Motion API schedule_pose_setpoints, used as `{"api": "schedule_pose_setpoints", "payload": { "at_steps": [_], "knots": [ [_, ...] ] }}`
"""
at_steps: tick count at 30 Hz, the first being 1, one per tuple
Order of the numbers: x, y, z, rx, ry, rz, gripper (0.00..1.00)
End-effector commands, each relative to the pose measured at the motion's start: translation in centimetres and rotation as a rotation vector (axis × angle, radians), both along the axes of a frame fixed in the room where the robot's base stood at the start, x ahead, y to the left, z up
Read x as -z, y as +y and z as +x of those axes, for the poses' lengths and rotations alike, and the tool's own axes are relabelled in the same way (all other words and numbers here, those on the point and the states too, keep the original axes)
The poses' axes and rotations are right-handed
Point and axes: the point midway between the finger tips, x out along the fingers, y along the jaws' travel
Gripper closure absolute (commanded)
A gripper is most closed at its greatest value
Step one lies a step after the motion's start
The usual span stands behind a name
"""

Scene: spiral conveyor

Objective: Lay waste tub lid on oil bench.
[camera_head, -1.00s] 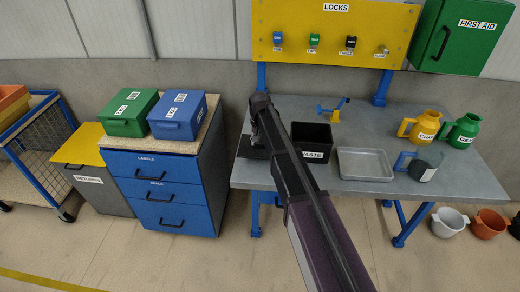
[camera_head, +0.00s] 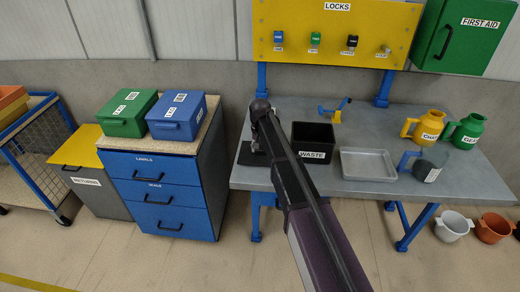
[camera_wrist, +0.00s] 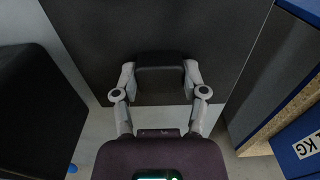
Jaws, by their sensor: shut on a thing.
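The waste tub lid is a flat dark plate; in the wrist view the lid (camera_wrist: 90,40) fills the top middle, with a raised bar handle on it. My gripper (camera_wrist: 160,72) has its fingers shut on that handle. In the head view the lid (camera_head: 248,155) is at the left end of the grey oil bench (camera_head: 345,200), left of the tub; whether it touches the bench top I cannot tell. My gripper there is mostly hidden behind my arm. The open black waste tub (camera_head: 313,155), labelled WASTE, stands on the bench just right of my arm.
A grey tray (camera_head: 368,164), a dark mug with a blue handle (camera_head: 430,165), a yellow jug (camera_head: 429,126) and a green jug (camera_head: 468,130) stand on the bench. A blue clamp (camera_head: 335,110) sits behind. Left of the bench, a drawer cabinet (camera_head: 165,190) carries a blue box (camera_head: 177,117).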

Motion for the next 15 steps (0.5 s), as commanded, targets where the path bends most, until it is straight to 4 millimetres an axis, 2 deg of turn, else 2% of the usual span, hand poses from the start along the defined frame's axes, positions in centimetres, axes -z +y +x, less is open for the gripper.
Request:
{"api": "schedule_pose_setpoints", "payload": {
  "at_steps": [1, 3, 4, 15],
  "knots": [
    [0.06, -0.01, 0.0, 0.0, 0.0, 0.0, 0.35],
    [0.03, -0.02, 0.01, 0.0, 0.0, 0.0, 0.14],
    [0.03, -0.03, 0.01, 0.0, 0.0, 0.0, 0.09],
    [0.02, -0.07, 0.02, 0.001, 0.0, 0.0, 0.09]
  ]
}}
